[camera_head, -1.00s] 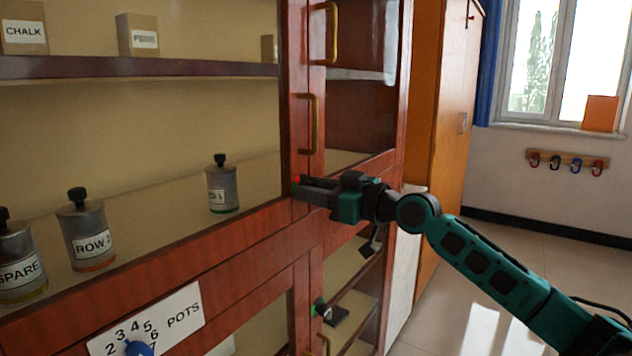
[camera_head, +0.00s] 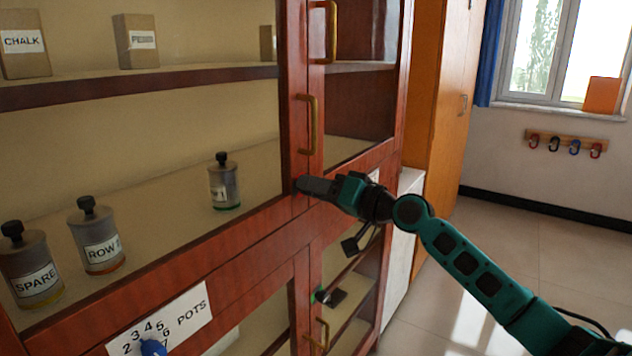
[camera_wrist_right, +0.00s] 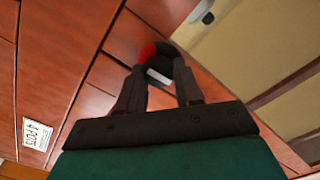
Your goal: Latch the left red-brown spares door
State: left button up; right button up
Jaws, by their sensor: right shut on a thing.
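The red-brown cabinet door (camera_head: 232,252) at left has a wooden frame and a pane showing pots inside. A brass handle (camera_head: 308,125) stands on the upright just above my right gripper. My right gripper (camera_head: 303,186) is at this upright, at the cross rail. In the right wrist view its fingers (camera_wrist_right: 162,75) are shut around a small dark rounded piece with a red part (camera_wrist_right: 147,52) and a pale patch. Most of this piece is hidden by the fingers; I cannot tell its setting. I cannot tell whether the door is fully flush. My left gripper is not in view.
Pots, one marked SPARE (camera_head: 33,268), stand behind the pane below boxes, one marked CHALK (camera_head: 25,47). A POTS number label (camera_head: 165,325) is below. More brass handles (camera_head: 331,32) stick out nearby. An orange cupboard (camera_head: 440,110) is behind; floor at right is clear.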

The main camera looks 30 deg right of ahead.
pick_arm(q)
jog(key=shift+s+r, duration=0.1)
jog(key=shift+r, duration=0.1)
pick_arm(e)
jog(key=shift+m, duration=0.5)
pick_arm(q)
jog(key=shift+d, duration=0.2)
pick_arm(e)
jog(key=o, duration=0.9)
jog(key=shift+c, duration=0.2)
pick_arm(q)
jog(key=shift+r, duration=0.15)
pick_arm(e)
jog(key=shift+o, duration=0.9)
jog(key=shift+s, duration=0.1)
pick_arm(q)
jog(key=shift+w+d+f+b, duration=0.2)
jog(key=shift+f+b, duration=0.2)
jog(key=shift+b, duration=0.2)
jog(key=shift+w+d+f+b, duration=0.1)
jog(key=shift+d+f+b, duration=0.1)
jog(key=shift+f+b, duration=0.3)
pick_arm(e)
jog(key=v, duration=1.2)
jog(key=shift+s+d, duration=0.15)
jog(key=shift+s, duration=0.15)
